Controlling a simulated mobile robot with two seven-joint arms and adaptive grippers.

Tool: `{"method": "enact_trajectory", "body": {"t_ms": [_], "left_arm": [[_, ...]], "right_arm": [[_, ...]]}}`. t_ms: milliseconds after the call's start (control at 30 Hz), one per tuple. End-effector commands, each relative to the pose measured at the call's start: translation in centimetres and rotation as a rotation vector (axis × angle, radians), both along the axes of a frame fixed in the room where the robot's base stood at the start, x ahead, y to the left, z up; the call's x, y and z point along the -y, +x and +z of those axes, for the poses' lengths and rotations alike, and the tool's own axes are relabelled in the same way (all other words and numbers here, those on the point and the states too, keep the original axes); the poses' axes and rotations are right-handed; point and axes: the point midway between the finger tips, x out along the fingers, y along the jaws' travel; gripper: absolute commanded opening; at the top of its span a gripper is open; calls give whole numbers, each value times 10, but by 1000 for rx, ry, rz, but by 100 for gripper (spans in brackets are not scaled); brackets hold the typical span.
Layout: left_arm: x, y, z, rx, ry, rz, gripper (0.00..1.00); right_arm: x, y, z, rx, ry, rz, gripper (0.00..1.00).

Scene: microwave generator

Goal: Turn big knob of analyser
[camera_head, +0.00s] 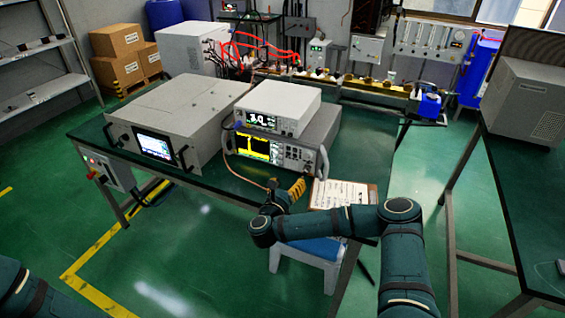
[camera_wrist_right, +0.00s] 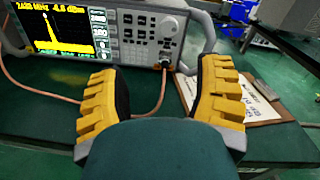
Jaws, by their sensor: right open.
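The analyser (camera_head: 279,143) is a grey bench instrument with a yellow-on-black spectrum screen, standing on the green table under a white unit. Its big round knob (camera_wrist_right: 168,27) is at the upper right of its front panel in the right wrist view, with nothing touching it. My right gripper (camera_head: 296,187) is in front of the panel's right part, apart from it. In the right wrist view the gripper (camera_wrist_right: 160,78) has its two yellow ridged fingers spread wide, with nothing held between them. My left arm shows only at the lower left; its gripper is out of view.
A cable (camera_wrist_right: 62,96) runs from the analyser's front, partly behind the fingers. A clipboard with paper (camera_head: 340,194) lies right of the gripper. A large grey box with a screen (camera_head: 160,146) stands left. A stool (camera_head: 310,252) is below the table's front edge.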

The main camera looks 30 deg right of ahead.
Motion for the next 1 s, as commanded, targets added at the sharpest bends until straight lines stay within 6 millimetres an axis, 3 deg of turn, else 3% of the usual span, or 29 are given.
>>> {"method": "enact_trajectory", "body": {"t_ms": [267,733,1000], "left_arm": [[1,0,-2,0,-1,-2,0],[0,0,-11,0,-1,-3,0],[0,1,-14,2,0,-3,0]], "right_arm": [[28,7,1,43,31,-63,66],[94,65,1,40,30,-60,66],[114,83,2,40,30,-55,66]]}}
